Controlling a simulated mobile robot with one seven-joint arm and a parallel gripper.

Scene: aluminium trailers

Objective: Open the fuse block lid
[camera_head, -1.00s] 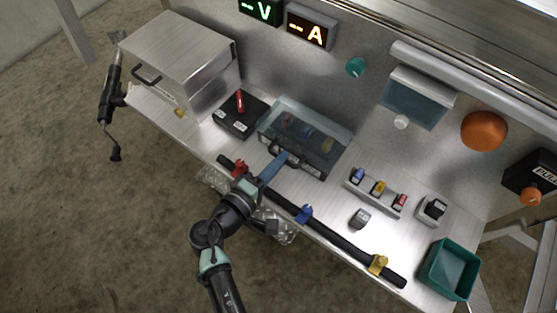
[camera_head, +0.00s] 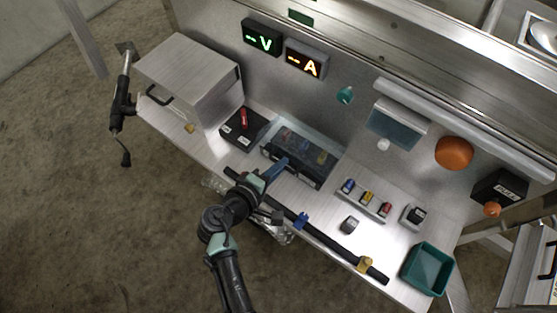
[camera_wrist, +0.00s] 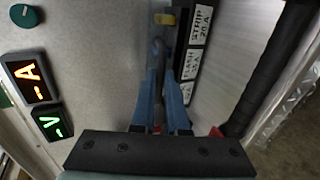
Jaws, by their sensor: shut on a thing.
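The fuse block (camera_head: 292,168) is a dark box on the metal worktop, with a clear smoky lid (camera_head: 312,142) over coloured fuses. The lid looks down over the block. My gripper (camera_head: 283,162) reaches the block's front edge from the front, its blue fingers shut on the lid's front edge or handle. In the wrist view, my gripper (camera_wrist: 160,70) has both fingers around a thin dark part beside the labelled front of the fuse block (camera_wrist: 193,55). The gripped part is mostly hidden between the fingers.
A dark rail with coloured clips (camera_head: 335,243) runs along the front edge below my arm. A black switch box with a red lever (camera_head: 240,128) is left of the block. Fuse holders (camera_head: 367,199) and a green bin (camera_head: 427,270) stand right. A metal box (camera_head: 190,75) is far left.

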